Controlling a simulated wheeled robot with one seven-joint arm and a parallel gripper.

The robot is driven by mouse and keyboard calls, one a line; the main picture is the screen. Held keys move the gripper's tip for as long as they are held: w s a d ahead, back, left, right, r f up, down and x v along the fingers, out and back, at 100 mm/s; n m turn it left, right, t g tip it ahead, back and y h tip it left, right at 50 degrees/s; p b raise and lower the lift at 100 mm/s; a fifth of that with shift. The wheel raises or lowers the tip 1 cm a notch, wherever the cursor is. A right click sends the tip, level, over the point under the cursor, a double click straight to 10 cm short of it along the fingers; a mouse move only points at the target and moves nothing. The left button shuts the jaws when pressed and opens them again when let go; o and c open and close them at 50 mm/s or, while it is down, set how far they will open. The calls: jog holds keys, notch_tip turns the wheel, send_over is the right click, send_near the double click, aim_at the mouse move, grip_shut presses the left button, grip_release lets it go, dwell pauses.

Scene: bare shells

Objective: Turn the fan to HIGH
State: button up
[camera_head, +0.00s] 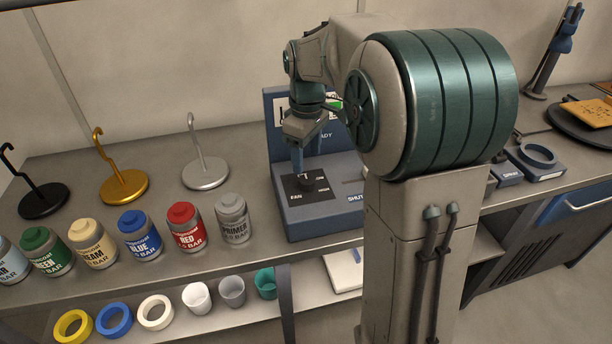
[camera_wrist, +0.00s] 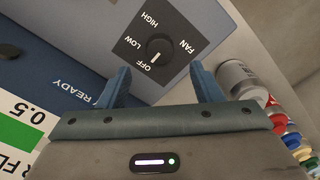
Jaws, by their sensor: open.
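The fan knob (camera_wrist: 160,50) is a black round dial on a dark square plate in the wrist view, with labels OFF, LOW and HIGH around it. Its white pointer mark appears to point to OFF. In the head view the knob (camera_head: 315,184) sits on the sloped top of the blue-grey console (camera_head: 330,215), marked FAN. My gripper (camera_wrist: 160,69) is open and empty, its two blue fingers apart on either side of the knob's line in the wrist view. In the head view my gripper (camera_head: 298,168) is just above and behind the knob; contact cannot be told.
A row of paint jars, with the grey primer jar (camera_head: 233,220) nearest the console, stands to the left. Three hook stands, the silver one (camera_head: 206,172) closest, are behind them. The console's upright back panel (camera_head: 274,115) rises behind my gripper. My arm hides the console's right side.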

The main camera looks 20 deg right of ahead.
aim_at(307, 179)
notch_tip(307, 179, down, 7)
jog(key=shift+r, duration=0.1)
dwell(0.3)
